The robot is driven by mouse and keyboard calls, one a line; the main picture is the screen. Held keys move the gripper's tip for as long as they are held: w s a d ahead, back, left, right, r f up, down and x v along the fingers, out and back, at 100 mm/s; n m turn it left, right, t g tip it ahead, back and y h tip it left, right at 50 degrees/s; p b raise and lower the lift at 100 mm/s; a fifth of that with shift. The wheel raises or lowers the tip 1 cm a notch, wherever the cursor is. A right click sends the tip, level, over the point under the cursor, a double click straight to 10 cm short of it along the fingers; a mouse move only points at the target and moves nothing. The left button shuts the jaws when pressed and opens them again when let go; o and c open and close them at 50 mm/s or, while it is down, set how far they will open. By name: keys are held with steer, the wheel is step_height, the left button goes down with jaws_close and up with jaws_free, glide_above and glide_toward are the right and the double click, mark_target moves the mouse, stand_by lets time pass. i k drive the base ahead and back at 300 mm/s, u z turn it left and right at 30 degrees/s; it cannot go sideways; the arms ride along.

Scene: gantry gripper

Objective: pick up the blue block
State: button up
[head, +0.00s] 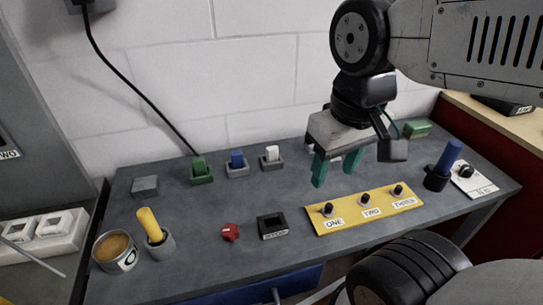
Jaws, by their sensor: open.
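The blue block (237,158) stands upright in a small grey holder (238,171) at the back of the grey table (190,220), left of centre. It sits between a green block (199,164) in a green holder and a white block (272,153) in a grey holder. My gripper (336,168) hangs over the back of the table, to the right of the blue block and apart from it. Its two green fingers are spread and point down, with nothing seen held between them. The table behind the gripper is partly hidden.
A yellow panel (365,209) with three black knobs lies below the gripper. A blue cylinder (448,158) stands in a black cup at right. A black square holder (272,226), a red piece (231,232), a yellow cylinder (150,223) and a can (115,250) stand towards the front.

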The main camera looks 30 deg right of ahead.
mark_target(236, 157)
steer(key=z, duration=0.05)
steer(key=k, duration=0.5)
steer(key=z, duration=3.55)
steer(key=k, duration=1.7)
steer(key=u, duration=1.15)
